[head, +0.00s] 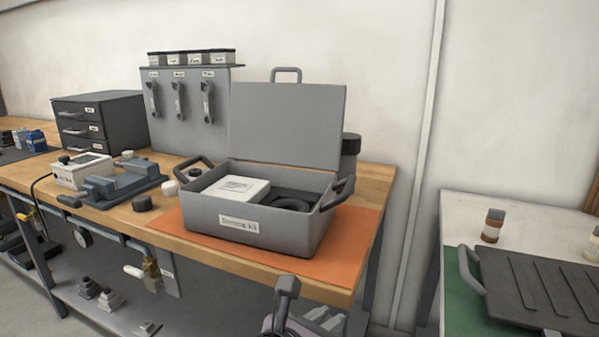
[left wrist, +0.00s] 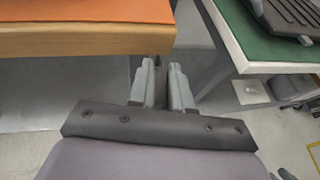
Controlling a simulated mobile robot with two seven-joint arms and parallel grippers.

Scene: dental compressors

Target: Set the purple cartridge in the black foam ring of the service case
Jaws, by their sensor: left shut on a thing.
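The grey service case (head: 240,228) stands open on an orange mat, its lid (head: 288,122) raised at the back. Inside at the right is the black foam ring (head: 291,202); no cartridge shows in it. My left gripper (head: 287,286) is at the bottom of the head view, in front of the bench's front edge and below the case. In the left wrist view its two grey fingers (left wrist: 163,85) are close together, beyond the table edge. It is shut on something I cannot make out. I cannot identify the purple cartridge in either view. My right gripper is not in view.
A white box (head: 236,189) fills the case's left part. The orange mat (head: 345,247) is bare at the right. A blue-grey fixture (head: 122,183) and a dark drawer unit (head: 97,120) stand left. A second table (head: 462,211) is at the right, across a gap.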

